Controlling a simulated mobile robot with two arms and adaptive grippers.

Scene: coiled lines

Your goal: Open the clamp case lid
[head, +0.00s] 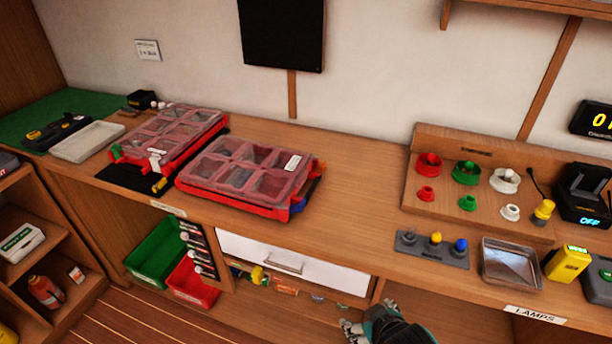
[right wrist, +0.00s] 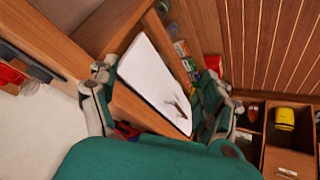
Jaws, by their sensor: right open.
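Two red cases with clear, compartmented lids lie on the wooden bench: a front case (head: 247,174) and a back-left case (head: 170,137). Both lids look shut. Each has a small white label too small to read, so I cannot tell which is the clamp case. My right gripper (head: 362,326) is low at the bottom of the head view, in front of the bench and well apart from both cases. In the right wrist view its fingers (right wrist: 160,75) are spread and empty, with the white drawer front beyond them. My left gripper is not in view.
A white drawer (head: 290,263) under the bench is shut. Green (head: 157,252) and red bins (head: 191,284) sit below. A lamp board (head: 480,185), metal tray (head: 511,263) and yellow device (head: 567,263) stand at right. Bench top between front case and lamp board is clear.

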